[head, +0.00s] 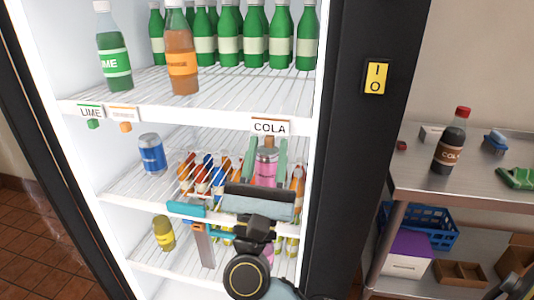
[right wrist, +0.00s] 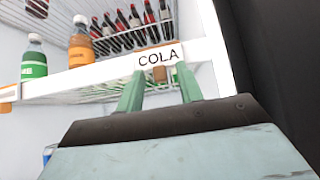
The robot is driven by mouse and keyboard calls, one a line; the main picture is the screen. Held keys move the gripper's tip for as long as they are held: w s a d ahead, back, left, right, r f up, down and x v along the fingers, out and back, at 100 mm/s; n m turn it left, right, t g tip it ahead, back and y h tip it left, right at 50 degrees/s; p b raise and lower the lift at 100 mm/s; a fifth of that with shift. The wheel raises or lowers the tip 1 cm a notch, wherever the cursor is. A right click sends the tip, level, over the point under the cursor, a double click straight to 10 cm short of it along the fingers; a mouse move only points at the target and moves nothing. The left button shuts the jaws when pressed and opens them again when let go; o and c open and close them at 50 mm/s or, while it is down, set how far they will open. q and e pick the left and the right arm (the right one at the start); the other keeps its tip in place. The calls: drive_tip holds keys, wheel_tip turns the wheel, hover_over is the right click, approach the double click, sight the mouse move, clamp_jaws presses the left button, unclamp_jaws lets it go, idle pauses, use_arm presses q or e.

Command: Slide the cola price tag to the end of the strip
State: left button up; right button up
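The white COLA price tag (head: 270,128) sits on the white strip (head: 190,119) along the upper shelf's front edge, near its right end. A brown tab (head: 269,142) hangs under the tag. The LIME tag (head: 90,111) and the orange-lettered tag (head: 123,113) sit at the strip's left end. My right gripper (head: 267,146) is open, its two green fingers apart and pointing up just below the COLA tag, one either side of the tab. The right wrist view shows the COLA tag (right wrist: 158,58) just above the fingertips (right wrist: 160,80). My left gripper is not in view.
Green bottles (head: 255,38) and an orange bottle (head: 181,55) stand on the upper shelf. A blue can (head: 151,153) and other drinks fill lower shelves. The black door frame (head: 355,150) bounds the right. A cola bottle (head: 452,142) stands on a steel table (head: 415,175).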

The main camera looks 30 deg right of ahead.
drive_tip(key=shift+f, duration=0.1)
